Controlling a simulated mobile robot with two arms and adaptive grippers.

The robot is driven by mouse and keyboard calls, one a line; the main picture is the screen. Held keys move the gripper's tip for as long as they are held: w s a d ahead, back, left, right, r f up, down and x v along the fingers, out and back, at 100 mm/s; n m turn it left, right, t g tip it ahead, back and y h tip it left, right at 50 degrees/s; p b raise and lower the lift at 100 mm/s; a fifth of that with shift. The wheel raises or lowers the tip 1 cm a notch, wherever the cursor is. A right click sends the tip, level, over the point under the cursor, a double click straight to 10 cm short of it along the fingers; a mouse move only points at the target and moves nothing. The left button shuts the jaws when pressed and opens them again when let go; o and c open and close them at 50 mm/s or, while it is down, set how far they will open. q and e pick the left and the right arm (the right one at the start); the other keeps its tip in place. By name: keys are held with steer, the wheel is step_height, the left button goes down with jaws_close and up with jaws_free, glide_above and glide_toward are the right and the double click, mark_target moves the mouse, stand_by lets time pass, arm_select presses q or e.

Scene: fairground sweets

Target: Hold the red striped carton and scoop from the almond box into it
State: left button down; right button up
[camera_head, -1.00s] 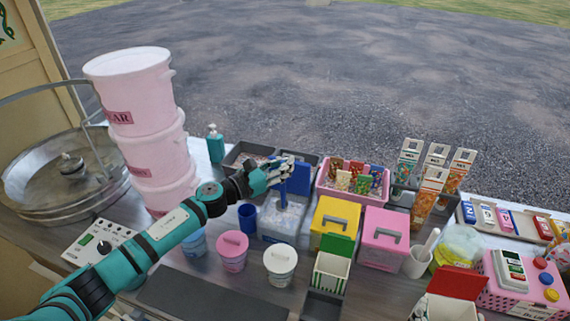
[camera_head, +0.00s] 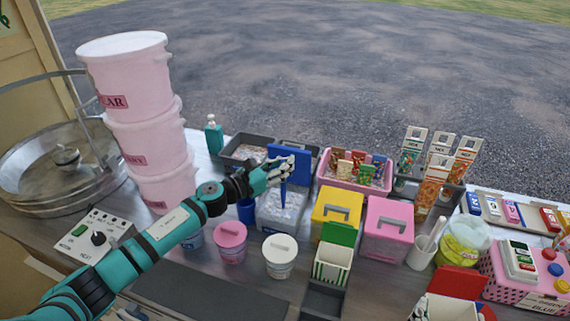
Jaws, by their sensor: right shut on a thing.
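The red striped carton (camera_head: 451,309) is at the bottom edge with its red flap (camera_head: 458,282) up, partly cut off by the frame. My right gripper (camera_head: 420,311) is barely in view there and is shut on it. A clear box with a raised blue lid (camera_head: 274,222), probably the almond box, stands mid-table with pale contents. A blue scoop (camera_head: 283,198) stands upright in it. My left gripper (camera_head: 281,172) is at the top of the scoop handle, in front of the blue lid. Its fingers overlap the handle, so whether they grip it is unclear.
Yellow (camera_head: 333,210) and pink (camera_head: 387,225) lidded boxes stand right of the clear box. A green striped carton (camera_head: 332,266) is in front. Pink and white lidded tubs stand at front left. Stacked pink buckets (camera_head: 135,110) rise at left. A pink tray (camera_head: 350,182) is behind.

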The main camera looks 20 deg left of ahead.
arm_select(q)
steer(key=shift+f+b, duration=0.4)
steer(key=shift+f, duration=0.15)
arm_select(e)
steer(key=shift+f, duration=0.6)
arm_select(q)
steer(key=shift+r+p, duration=4)
steer(key=shift+r, duration=0.8)
arm_select(e)
steer(key=shift+r, duration=4)
arm_select(q)
steer(key=shift+f, duration=0.15)
arm_select(e)
steer(key=shift+f, duration=0.1)
